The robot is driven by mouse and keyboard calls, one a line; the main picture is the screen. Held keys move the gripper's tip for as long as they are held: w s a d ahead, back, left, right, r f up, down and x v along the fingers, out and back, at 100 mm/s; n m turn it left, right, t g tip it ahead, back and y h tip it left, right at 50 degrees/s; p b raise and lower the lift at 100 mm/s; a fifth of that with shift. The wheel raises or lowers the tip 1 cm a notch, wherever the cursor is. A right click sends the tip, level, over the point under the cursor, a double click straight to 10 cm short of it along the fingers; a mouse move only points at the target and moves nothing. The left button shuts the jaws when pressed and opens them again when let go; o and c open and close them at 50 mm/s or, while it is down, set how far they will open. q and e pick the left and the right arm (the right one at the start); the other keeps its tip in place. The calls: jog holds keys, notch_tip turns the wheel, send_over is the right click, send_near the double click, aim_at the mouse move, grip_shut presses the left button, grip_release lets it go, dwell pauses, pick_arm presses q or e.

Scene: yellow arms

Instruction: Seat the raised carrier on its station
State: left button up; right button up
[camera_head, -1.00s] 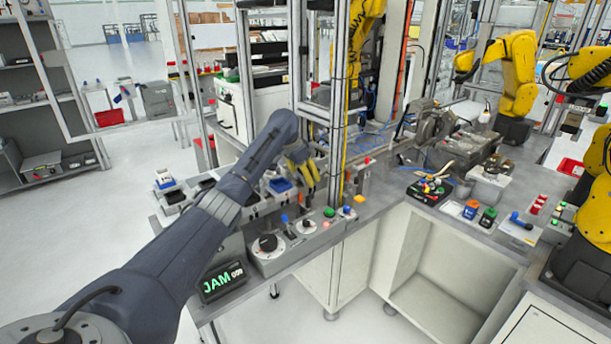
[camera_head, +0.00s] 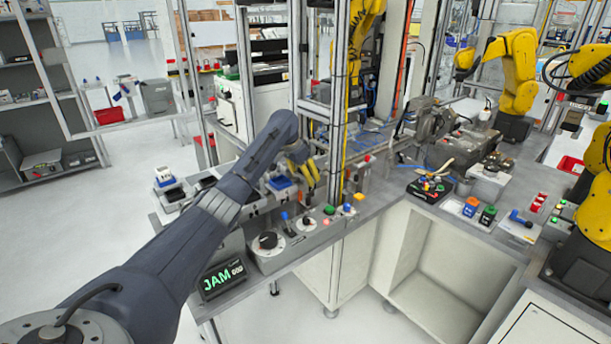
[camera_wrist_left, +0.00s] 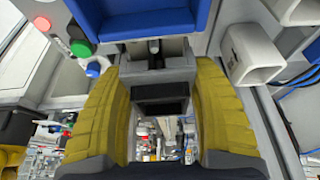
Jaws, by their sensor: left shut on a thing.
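My left gripper (camera_head: 303,172) reaches over the bench in the head view, its yellow fingers beside a blue-topped block (camera_head: 281,184). In the left wrist view the fingers (camera_wrist_left: 160,72) are shut on a grey part with a dark face (camera_wrist_left: 160,97). A blue tray-like piece (camera_wrist_left: 140,20) lies just beyond the fingertips and is cut off by the top edge. I take it for the carrier, but cannot tell whether the grey part belongs to it or whether it touches its station. My right gripper is not in view.
A control box with a black knob (camera_head: 268,241) and coloured buttons stands at the bench front, beside a display reading JAM (camera_head: 222,279). An upright frame post (camera_head: 337,110) is close to the gripper. Grey square sockets (camera_wrist_left: 252,52) stand right of the fingers.

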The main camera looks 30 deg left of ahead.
pick_arm(q)
jog(key=o, duration=1.5)
jog(key=shift+r, duration=0.1)
jog(key=shift+r, duration=3.45)
